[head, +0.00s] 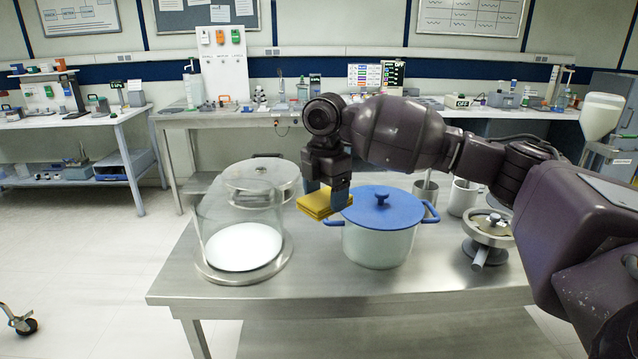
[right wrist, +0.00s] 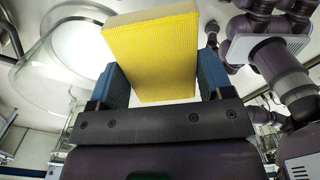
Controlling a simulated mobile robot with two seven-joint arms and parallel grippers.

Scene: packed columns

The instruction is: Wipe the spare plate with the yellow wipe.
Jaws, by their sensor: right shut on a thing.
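The yellow wipe (head: 316,204) is a folded pad. My right gripper (head: 328,192) is shut on it and holds it above the steel table, between the glass vessel and the blue-lidded pot. In the right wrist view the wipe (right wrist: 152,55) sits between the two blue-grey fingers of the gripper (right wrist: 155,88). A white round plate (head: 243,248) lies inside a clear glass vessel at the table's left; I cannot tell for sure that it is the spare plate. It also shows in the right wrist view (right wrist: 85,38), apart from the wipe. My left gripper is out of view.
The white pot (head: 378,247) with a blue lid stands close right of the wipe. Metal cups (head: 462,198) and a valve-like fitting (head: 487,228) stand further right. The table's front (head: 330,285) is bare.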

